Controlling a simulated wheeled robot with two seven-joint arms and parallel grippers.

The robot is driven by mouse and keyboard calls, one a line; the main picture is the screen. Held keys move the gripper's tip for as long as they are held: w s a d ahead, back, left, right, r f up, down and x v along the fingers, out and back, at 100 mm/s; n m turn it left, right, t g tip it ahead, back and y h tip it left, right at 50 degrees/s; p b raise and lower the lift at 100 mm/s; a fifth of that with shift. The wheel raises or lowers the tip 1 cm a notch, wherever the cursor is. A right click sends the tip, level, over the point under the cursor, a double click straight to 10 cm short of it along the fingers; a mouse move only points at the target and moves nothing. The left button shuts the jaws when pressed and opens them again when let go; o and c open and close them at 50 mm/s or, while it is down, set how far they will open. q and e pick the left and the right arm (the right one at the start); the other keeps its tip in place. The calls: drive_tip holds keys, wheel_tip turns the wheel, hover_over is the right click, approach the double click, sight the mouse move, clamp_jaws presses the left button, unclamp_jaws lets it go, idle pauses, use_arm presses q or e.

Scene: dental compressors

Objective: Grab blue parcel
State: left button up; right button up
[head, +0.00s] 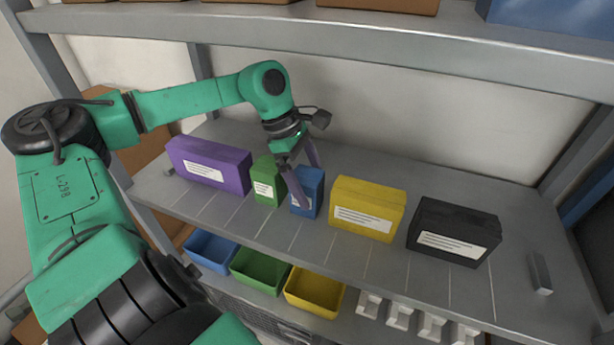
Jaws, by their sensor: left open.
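The blue parcel (311,189) is a small upright box with a white label, standing on the middle shelf between a green parcel and a yellow parcel. My left gripper (306,187) reaches down over it from above and behind. The gripper is open, with one finger in front of the blue parcel's left part and the other finger near its top and back. The front finger hides part of the label. I cannot tell whether either finger touches the parcel. My right gripper is not in view.
The green parcel (267,181) stands close on the left, with the purple parcel (209,165) beyond it. The yellow parcel (367,207) and black parcel (453,231) stand to the right. The upper shelf (330,37) hangs above. Blue, green and yellow bins (314,292) sit below.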

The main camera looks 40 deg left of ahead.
use_arm(q)
drive_tip(key=shift+x, duration=0.85)
drive_tip(key=c, duration=1.5)
drive_tip(key=shift+w+r, duration=0.1)
drive_tip(key=shift+r, duration=0.05)
